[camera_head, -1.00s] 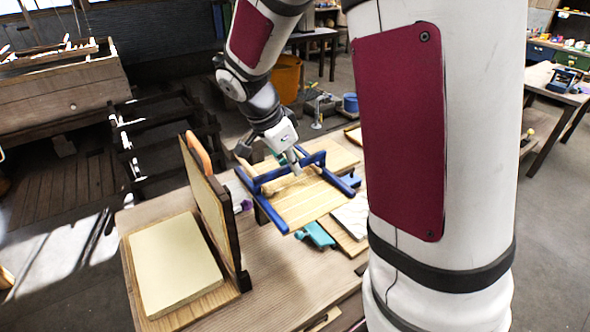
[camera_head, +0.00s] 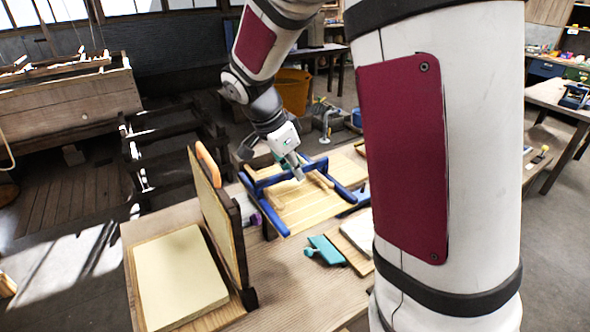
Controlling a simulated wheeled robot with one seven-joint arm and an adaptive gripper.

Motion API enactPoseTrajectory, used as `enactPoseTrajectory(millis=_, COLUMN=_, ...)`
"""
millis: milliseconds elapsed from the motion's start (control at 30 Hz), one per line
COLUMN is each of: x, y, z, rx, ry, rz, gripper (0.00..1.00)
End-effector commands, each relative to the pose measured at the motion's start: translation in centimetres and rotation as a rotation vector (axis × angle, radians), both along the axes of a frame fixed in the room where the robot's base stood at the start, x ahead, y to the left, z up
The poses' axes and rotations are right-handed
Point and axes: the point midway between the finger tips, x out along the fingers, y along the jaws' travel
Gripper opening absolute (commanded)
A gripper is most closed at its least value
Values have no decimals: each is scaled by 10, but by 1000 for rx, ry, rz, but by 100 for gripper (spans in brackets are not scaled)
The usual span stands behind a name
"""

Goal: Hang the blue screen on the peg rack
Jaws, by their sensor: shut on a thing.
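The blue screen (camera_head: 266,212) has blue side bars, a raised blue crossbar and a pale wooden-looking face. It is tilted above the right part of the workbench, beside an upright dark-edged board. My gripper (camera_head: 296,172) is shut on its crossbar from above; the fingertips are small and partly merged with the bar. Light wooden bars (camera_head: 325,180) show near the crossbar, possibly pegs. I cannot make out for certain which thing is the peg rack. Whether the screen touches anything beneath it is unclear.
The upright board (camera_head: 221,222) with an orange piece on top stands close left of the screen. A cream slab (camera_head: 180,277) lies on a wooden board at front left. A teal tool (camera_head: 325,250) lies in front of the screen. Bare benchtop shows between them.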

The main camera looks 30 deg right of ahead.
Motion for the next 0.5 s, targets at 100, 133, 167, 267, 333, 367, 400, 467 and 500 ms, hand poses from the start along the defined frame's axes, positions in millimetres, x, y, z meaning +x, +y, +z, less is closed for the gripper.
enactPoseTrajectory(millis=100, x=0, y=0, z=0, rx=0, ry=0, rz=0, gripper=0)
enactPoseTrajectory(millis=133, x=0, y=0, z=0, rx=0, ry=0, rz=0, gripper=0)
enactPoseTrajectory(millis=167, x=0, y=0, z=-1, rx=0, ry=0, rz=0, gripper=0)
enactPoseTrajectory(millis=267, x=0, y=0, z=-2, rx=0, ry=0, rz=0, gripper=0)
enactPoseTrajectory(millis=333, x=0, y=0, z=-3, rx=0, ry=0, rz=0, gripper=0)
enactPoseTrajectory(millis=367, x=0, y=0, z=-3, rx=0, ry=0, rz=0, gripper=0)
enactPoseTrajectory(millis=400, x=0, y=0, z=-4, rx=0, ry=0, rz=0, gripper=0)
enactPoseTrajectory(millis=467, x=0, y=0, z=-4, rx=0, ry=0, rz=0, gripper=0)
enactPoseTrajectory(millis=500, x=0, y=0, z=-5, rx=0, ry=0, rz=0, gripper=0)
